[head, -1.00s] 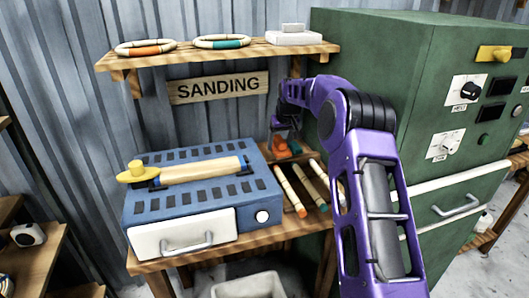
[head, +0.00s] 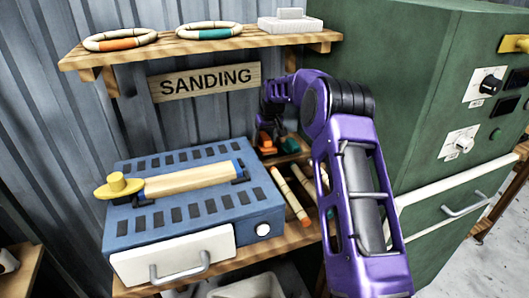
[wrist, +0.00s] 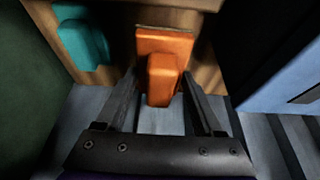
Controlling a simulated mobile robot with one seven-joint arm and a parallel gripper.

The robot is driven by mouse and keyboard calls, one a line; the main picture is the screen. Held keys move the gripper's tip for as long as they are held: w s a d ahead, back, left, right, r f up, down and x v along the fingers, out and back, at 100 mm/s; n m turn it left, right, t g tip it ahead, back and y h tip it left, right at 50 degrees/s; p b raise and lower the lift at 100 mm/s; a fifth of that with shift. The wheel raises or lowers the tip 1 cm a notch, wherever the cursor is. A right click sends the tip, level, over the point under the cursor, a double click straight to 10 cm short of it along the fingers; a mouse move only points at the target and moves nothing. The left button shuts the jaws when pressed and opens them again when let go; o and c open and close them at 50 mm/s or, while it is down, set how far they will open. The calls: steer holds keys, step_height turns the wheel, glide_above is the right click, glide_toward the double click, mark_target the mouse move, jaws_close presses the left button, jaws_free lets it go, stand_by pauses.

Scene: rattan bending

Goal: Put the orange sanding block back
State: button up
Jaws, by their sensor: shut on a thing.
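The orange sanding block (wrist: 165,52) is between the fingers of my gripper (wrist: 161,78) in the wrist view, and the gripper is shut on its raised grip. The block's flat base is at the wooden rack surface; I cannot tell whether it rests there or is just above it. In the head view the orange block (head: 265,143) shows small below my gripper (head: 270,131), at the small rack right of the blue sander. A teal block (wrist: 82,40) sits beside it on the wood; it also shows in the head view (head: 289,147).
The blue sander (head: 125,226) stands close on the left, with a rattan pole (head: 188,181) on top. The green cabinet (head: 415,120) is close on the right. Poles (head: 291,200) lie in front of the rack. A shelf (head: 210,50) with rings hangs above.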

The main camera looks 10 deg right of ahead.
mark_target(265, 149)
steer(key=shift+f, duration=2.5)
steer(key=shift+f, duration=0.1)
steer(key=o, duration=1.3)
steer(key=shift+s+r, duration=0.1)
steer(key=shift+r, duration=0.4)
steer(key=v, duration=1.1)
steer(key=shift+s+d+r, duration=0.1)
